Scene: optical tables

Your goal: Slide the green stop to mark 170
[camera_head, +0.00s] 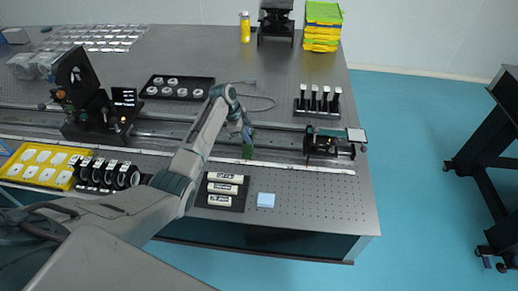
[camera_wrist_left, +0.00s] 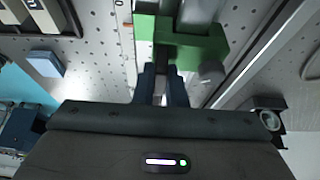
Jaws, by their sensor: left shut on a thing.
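The green stop (camera_head: 248,150) sits on the long rail near the middle of the optical table in the head view. In the left wrist view the green stop (camera_wrist_left: 190,45) fills the top middle, beside a pale scale strip with a red mark. My left gripper (camera_head: 247,133) reaches down onto it from above. Its two dark fingers (camera_wrist_left: 165,72) are close together on the stop's upright part. The scale numbers are too small or cut off to read. My right gripper is not in view.
A dark carriage (camera_head: 325,143) stands on the rail to the right of the stop. A black instrument (camera_head: 95,110) stands on the left. A tray of white labelled blocks (camera_head: 240,199) and a blue block (camera_head: 266,200) lie in front. The rail between stop and carriage looks clear.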

